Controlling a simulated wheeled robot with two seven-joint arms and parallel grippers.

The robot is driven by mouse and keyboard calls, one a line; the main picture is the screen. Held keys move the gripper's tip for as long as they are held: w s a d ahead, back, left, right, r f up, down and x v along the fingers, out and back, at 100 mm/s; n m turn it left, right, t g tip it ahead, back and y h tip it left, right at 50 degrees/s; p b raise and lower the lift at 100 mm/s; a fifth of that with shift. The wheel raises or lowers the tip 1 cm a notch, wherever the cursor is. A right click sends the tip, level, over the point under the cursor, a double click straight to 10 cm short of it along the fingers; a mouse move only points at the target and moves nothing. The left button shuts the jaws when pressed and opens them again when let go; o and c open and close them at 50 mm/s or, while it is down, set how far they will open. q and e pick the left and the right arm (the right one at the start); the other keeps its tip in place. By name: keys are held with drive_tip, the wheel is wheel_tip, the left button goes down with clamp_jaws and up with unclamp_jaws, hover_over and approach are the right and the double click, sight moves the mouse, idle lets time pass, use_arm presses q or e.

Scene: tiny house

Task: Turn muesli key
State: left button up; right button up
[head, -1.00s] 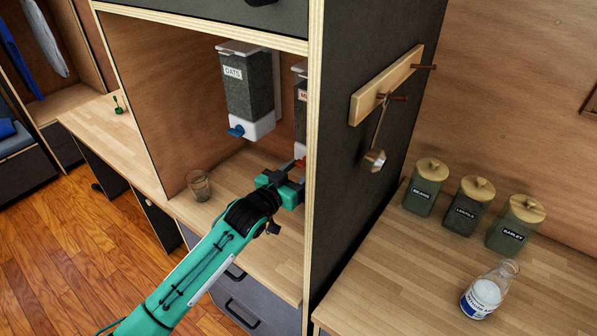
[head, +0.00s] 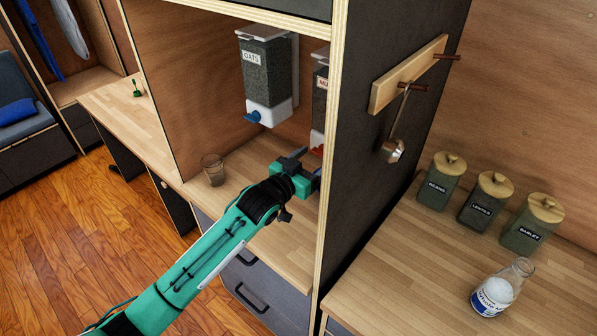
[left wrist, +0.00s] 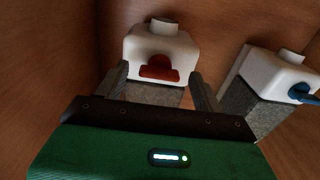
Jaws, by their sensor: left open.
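The muesli dispenser (head: 320,95) hangs in the cabinet niche, partly hidden behind the cabinet's side panel in the head view. Its red key (head: 317,151) is at the bottom front, just beyond my gripper. In the left wrist view the red key (left wrist: 159,68) sits on the white dispenser base (left wrist: 161,44). My left gripper (head: 303,160) is open, and in the left wrist view its two fingers (left wrist: 160,88) stand on either side of the key. I cannot tell whether they touch it. My right gripper is not in view.
The oats dispenser (head: 265,75) with its blue key (head: 252,117) hangs to the left. A glass (head: 213,170) stands on the niche counter. The cabinet side panel (head: 375,150), with a hanging scoop (head: 391,150), stands close right of my gripper. Jars (head: 485,200) stand farther right.

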use_arm(q)
drive_tip(key=b+v, duration=0.3)
drive_tip(key=v, duration=1)
drive_tip(key=shift+b, duration=0.3)
drive_tip(key=shift+s+a+f, duration=0.1)
drive_tip(key=shift+s, duration=0.05)
